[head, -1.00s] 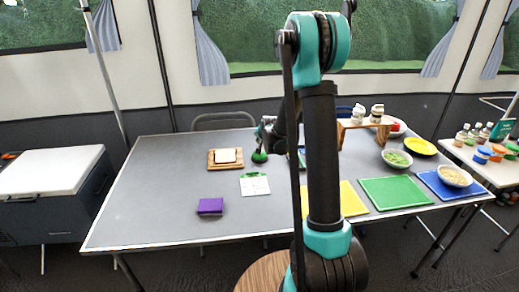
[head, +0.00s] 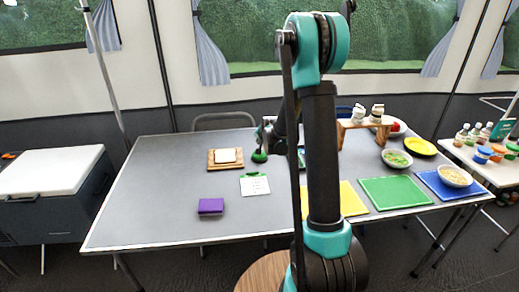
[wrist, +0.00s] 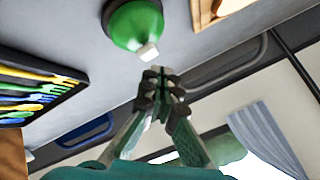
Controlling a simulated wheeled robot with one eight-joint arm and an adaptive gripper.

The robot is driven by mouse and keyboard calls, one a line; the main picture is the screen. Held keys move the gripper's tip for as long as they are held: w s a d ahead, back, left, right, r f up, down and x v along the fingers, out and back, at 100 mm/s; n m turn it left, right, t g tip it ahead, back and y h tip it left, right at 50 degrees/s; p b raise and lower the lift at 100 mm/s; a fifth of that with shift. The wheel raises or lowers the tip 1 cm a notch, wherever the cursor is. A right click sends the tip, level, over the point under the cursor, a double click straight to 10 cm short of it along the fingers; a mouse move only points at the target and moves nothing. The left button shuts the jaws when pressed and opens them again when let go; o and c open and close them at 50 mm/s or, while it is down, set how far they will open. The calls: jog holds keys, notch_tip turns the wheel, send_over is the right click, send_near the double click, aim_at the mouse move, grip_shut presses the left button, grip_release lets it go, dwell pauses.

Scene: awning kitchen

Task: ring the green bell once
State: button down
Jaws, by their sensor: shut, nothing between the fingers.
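The green bell (head: 260,156) stands on the grey table, right of a wooden board in the head view. In the wrist view the bell (wrist: 136,24) is a green dome with a pale button (wrist: 148,52) on top. My gripper (wrist: 163,78) is shut with nothing in it. Its fingertips are close to the button, with a small gap in the picture; I cannot tell whether they touch. In the head view my gripper (head: 264,143) is small and partly hidden by my arm, just above the bell.
A wooden board (head: 213,162) with a white block lies left of the bell. A green-topped clipboard (head: 254,184) and a purple cloth (head: 211,206) lie nearer. A cutlery tray (wrist: 40,95) is beside the bell in the wrist view. The table's left part is clear.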

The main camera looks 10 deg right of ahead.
jog(key=shift+f, duration=0.2)
dwell(0.4)
jog(key=shift+f, duration=0.2)
jog(key=shift+f, duration=0.5)
dwell(0.8)
dwell(0.3)
jog(key=shift+r, duration=0.9)
jog(key=shift+r, duration=0.15)
jog(key=shift+r, duration=2.4)
